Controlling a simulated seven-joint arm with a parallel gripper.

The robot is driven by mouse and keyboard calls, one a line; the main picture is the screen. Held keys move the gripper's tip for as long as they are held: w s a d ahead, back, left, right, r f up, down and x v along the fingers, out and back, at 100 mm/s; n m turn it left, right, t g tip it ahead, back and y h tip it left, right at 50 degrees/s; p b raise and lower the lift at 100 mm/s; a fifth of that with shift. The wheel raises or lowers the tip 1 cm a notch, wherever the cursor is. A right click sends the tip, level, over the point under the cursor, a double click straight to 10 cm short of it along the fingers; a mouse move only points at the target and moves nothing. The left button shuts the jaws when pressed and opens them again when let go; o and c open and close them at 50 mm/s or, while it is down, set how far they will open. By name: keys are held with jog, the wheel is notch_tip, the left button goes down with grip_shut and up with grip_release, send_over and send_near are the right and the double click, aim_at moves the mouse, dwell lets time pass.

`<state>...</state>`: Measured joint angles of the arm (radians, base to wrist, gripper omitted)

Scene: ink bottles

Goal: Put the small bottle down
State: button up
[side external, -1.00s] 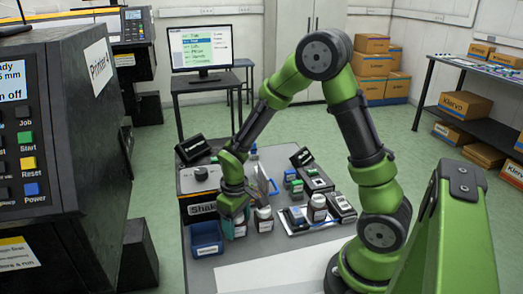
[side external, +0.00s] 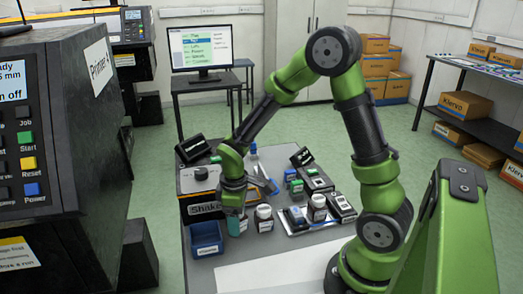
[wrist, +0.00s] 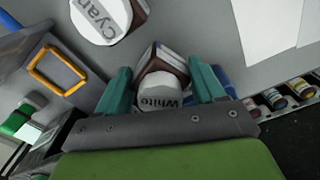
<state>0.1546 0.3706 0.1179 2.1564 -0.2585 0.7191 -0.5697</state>
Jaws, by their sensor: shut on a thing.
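The small bottle (wrist: 158,98), with a white cap marked "White", is between the teal fingers of my gripper (wrist: 160,88) in the wrist view. My gripper is shut on it. In the side view my gripper (side external: 236,222) points down at the near left of the grey table, between the blue bin and a standing bottle. The held bottle is mostly hidden there, and I cannot tell whether its base touches the table. A larger white cap marked "Cyan" (wrist: 101,16) is close by in the wrist view, apart from my fingers.
A blue bin (side external: 206,251) stands left of my gripper. A white-bodied bottle (side external: 264,224) stands just right of it. The shaker (side external: 201,207) is behind. A tray (side external: 297,232) with bottles and dark boxes lies to the right. White paper (side external: 280,273) covers the front.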

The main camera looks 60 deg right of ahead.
jog(key=shift+f, duration=0.65)
jog(key=shift+f, duration=0.15)
jog(key=o, duration=0.9)
jog(key=shift+c, duration=0.2)
notch_tip(320, 180, up, 12)
jog(key=s+a+r+m+t+y, duration=0.1)
jog(key=s+a+r+m+t, duration=0.1)
jog(key=s+r+m+t, duration=0.1)
jog(key=s+a+r+m+t+y, duration=0.1)
jog(key=s+a+r+m+t, duration=0.2)
jog(key=s+r, duration=0.4)
jog(key=r+m+t, duration=0.1)
jog(key=m, duration=0.1)
jog(key=shift+s+r+m, duration=0.15)
jog(key=shift+s+m, duration=0.05)
jog(key=shift+m, duration=0.2)
